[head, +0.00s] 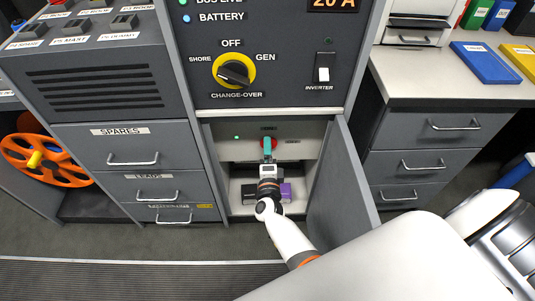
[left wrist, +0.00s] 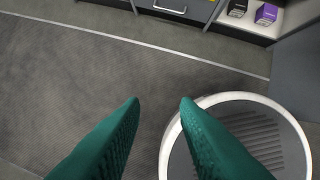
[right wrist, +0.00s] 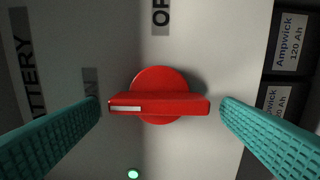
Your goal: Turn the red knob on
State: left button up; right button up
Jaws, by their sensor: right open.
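The red knob (right wrist: 160,96) sits on the pale panel inside the open lower compartment. In the right wrist view its bar lies crosswise, and the white mark at its left end points at the faint ON label (right wrist: 91,88). The OFF label (right wrist: 160,16), partly cut off, is at the top. My right gripper (right wrist: 160,108) is open, with a finger beyond each end of the bar and visible gaps. In the head view the right gripper (head: 267,146) reaches into the compartment and covers part of the knob. My left gripper (left wrist: 160,100) is open and empty above the floor.
A green lamp (head: 236,137) is lit beside the knob. The compartment's door (head: 338,180) stands open at the right. A black battery (head: 249,192) and a purple one (head: 285,191) lie below. Drawers flank the compartment.

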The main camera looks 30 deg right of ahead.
pick_arm(q)
jog(key=p+x, duration=0.1)
jog(key=x, duration=0.2)
jog(key=shift+w+f+p, duration=0.2)
jog(key=shift+f+p, duration=0.15)
jog(key=shift+p, duration=0.05)
pick_arm(e)
jog(key=v, duration=0.7)
jog(key=shift+s+a, duration=0.15)
